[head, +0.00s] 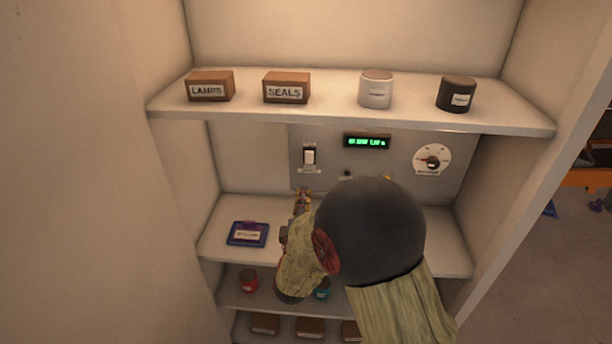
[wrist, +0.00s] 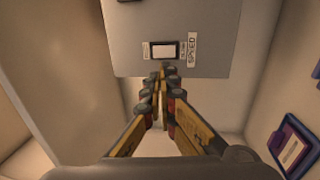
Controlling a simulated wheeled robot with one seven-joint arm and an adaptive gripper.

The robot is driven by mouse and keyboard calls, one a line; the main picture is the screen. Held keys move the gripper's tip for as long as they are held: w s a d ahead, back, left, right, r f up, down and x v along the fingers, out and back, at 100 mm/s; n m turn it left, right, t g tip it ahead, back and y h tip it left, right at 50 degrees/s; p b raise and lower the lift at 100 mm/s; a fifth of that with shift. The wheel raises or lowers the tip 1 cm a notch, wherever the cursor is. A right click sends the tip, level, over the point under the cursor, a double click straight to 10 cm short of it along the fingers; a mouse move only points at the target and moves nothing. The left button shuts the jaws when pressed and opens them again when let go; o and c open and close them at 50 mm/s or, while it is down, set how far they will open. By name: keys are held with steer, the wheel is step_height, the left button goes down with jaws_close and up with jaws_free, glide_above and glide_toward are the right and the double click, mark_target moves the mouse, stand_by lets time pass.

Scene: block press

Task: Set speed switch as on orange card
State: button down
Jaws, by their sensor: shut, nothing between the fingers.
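A grey panel (head: 345,160) stands at the back of the cabinet. On its left is a switch (head: 309,156) with a white rocker in a dark frame. In the wrist view this switch (wrist: 163,50) lies just beyond my fingertips, beside a label that seems to read SPEED. Which way the rocker is set is too small to tell. My gripper (wrist: 160,72) is shut and empty, pointing at the panel. In the head view my gripper (head: 302,197) is below the switch. I see no orange card.
A green display (head: 367,141) and a round dial (head: 432,161) are on the panel, partly hidden low down by my arm. A blue clipboard-like holder (head: 248,234) lies on the shelf, left of my gripper. The upper shelf (head: 335,112) overhangs, bearing boxes and jars.

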mark_target(309, 156)
steer(key=w, duration=0.4)
steer(key=w+r+p, duration=0.1)
steer(key=w, duration=0.4)
steer(key=w+r+p, duration=0.1)
steer(key=w, duration=0.3)
steer(key=shift+w+d, duration=0.2)
steer(key=shift+d, duration=0.05)
steer(key=shift+w+r+g+p, duration=0.4)
steer(key=shift+r+g+p, duration=0.15)
steer(key=shift+p, duration=0.55)
steer(key=shift+f, duration=0.35)
steer(key=shift+s+d, duration=0.1)
steer(key=shift+s, duration=0.05)
